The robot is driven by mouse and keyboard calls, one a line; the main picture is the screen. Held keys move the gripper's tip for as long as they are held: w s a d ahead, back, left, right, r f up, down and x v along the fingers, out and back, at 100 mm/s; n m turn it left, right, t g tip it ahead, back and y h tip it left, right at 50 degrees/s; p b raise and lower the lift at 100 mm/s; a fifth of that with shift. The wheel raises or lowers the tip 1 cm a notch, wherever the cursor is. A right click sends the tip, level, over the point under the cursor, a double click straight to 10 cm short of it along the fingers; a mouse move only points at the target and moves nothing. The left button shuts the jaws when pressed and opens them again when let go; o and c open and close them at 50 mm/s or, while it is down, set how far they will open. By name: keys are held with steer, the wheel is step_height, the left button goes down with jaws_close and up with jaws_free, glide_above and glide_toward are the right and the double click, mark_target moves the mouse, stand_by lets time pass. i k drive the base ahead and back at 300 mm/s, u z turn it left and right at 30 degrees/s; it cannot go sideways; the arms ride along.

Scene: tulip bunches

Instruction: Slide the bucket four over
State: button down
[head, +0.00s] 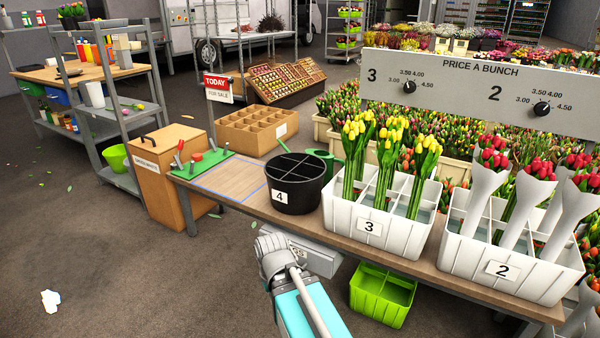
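Bucket four (297,189) is a round black bucket with inner dividers and a white label reading 4. It stands upright on the wooden bench, and its compartments look empty. To its left, a blue-lined rectangle (232,181) marks a bare patch of the bench top. To its right stands white crate 3 (375,225) with yellow tulip bunches. My arm reaches up from the bottom to a grey joint in front of the bench, below bucket four. My gripper's fingers do not show.
White crate 2 (515,262) with wrapped red tulips fills the bench's right end. A green mat with tools (201,160) lies at the left end, near a red sign (217,88). A green watering can (322,159) stands behind bucket four. A green crate (382,296) sits below.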

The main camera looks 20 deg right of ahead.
mark_target(295, 184)
steer(key=z, duration=0.1)
steer(key=i, duration=1)
steer(key=u, duration=0.05)
